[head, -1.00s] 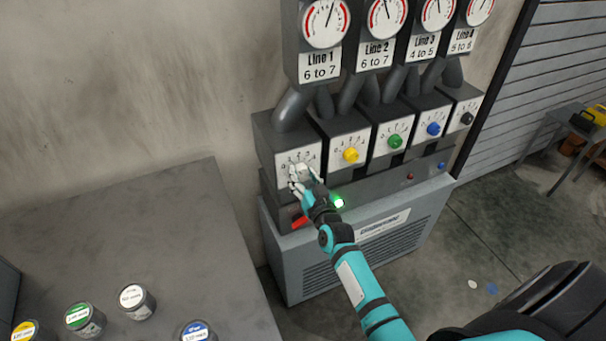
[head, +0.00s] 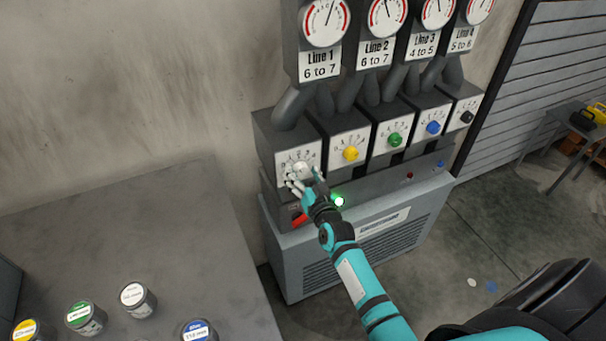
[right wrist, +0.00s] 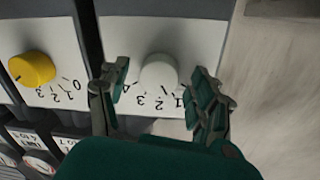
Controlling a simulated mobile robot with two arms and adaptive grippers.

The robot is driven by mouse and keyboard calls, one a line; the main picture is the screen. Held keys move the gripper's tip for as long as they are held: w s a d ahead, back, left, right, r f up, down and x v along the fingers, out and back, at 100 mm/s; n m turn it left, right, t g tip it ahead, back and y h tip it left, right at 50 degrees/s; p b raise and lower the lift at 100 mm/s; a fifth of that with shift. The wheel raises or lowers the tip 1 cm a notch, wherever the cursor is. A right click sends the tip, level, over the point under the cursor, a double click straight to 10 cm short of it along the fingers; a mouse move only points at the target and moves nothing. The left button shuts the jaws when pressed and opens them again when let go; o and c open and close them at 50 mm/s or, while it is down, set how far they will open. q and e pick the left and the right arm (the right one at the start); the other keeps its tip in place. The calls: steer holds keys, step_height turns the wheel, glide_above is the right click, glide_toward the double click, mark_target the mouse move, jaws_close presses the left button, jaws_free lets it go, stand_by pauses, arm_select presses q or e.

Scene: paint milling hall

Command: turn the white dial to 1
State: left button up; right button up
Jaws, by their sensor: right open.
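The white dial (head: 301,168) is on the leftmost panel of the machine, under the Line 1 gauge (head: 325,22). In the right wrist view the white dial (right wrist: 159,72) sits between the fingers, with printed numbers beside it; part of its scale is hidden and its pointer cannot be made out. My right gripper (head: 302,184) is at the white dial in the head view. In the right wrist view this gripper (right wrist: 160,92) is open, one finger on each side of the dial, with visible gaps. My left gripper is not in view.
Yellow (head: 351,155), green (head: 395,140), blue (head: 433,129) and black (head: 467,118) dials continue to the right. A green lamp (head: 340,201) and a red handle (head: 299,221) are below. A grey table (head: 120,235) at left carries several labelled cans.

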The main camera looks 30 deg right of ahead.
steer(key=s+a, duration=0.1)
steer(key=s, duration=1.1)
steer(key=shift+a+r, duration=0.25)
